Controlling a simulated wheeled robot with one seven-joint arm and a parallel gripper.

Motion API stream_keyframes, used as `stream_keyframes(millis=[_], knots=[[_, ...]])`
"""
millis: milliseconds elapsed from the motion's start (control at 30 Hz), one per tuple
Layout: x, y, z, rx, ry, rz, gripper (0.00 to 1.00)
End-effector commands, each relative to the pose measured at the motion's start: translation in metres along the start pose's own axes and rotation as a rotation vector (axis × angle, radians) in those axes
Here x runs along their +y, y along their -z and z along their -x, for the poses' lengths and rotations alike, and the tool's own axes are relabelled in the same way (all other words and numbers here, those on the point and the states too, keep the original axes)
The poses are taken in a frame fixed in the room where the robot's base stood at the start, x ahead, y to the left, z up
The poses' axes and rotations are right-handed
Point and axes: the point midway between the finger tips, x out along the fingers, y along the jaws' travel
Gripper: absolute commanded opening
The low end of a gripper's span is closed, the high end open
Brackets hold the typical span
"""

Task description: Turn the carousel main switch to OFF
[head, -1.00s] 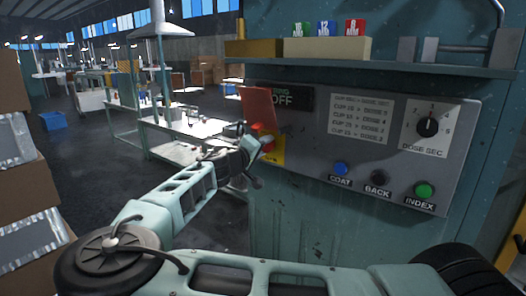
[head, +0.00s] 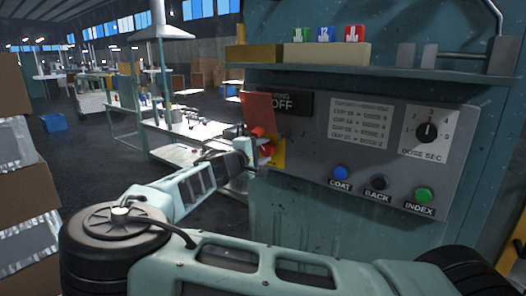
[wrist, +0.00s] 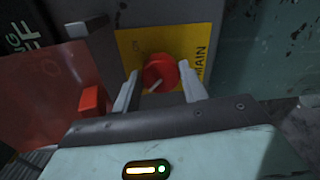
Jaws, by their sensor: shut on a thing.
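The main switch is a round red knob (wrist: 159,72) with a white pointer line, on a yellow plate (wrist: 207,45) lettered MAIN. The pointer slants toward the lower left in the wrist view. In the head view the knob (head: 267,149) and plate (head: 279,153) are at the panel's left end. My gripper (wrist: 162,92) has one finger on each side of the knob and is shut on it; it also shows in the head view (head: 254,148). The exact finger contact is hard to see. A red flap (head: 258,112) stands above the knob; it shows at left in the wrist view (wrist: 45,120).
A dark sign reading OFF (head: 290,102) is right of the flap. A blue button (head: 341,172), a black button (head: 379,182), a green button (head: 423,195) and a dose dial (head: 427,132) are farther right. A shelf (head: 390,65) juts out above. Stacked boxes (head: 25,190) stand at left.

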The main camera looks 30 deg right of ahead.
Motion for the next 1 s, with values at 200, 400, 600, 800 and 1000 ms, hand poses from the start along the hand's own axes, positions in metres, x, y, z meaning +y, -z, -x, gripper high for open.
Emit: stream_keyframes(millis=[200,400,600,800,1000], knots=[[0.0002,0.0017,0.0008,0.004,0.0,0.015,0.2],[0.0001,0.0018,0.0008,0.004,0.0,0.015,0.2],[-0.0001,0.0014,0.0007,0.003,0.0,0.014,0.64],[0.0,0.0007,0.0003,0.001,0.0,0.013,0.64],[-0.0001,0.0002,0.0001,0.0,0.0,0.006,0.64]])
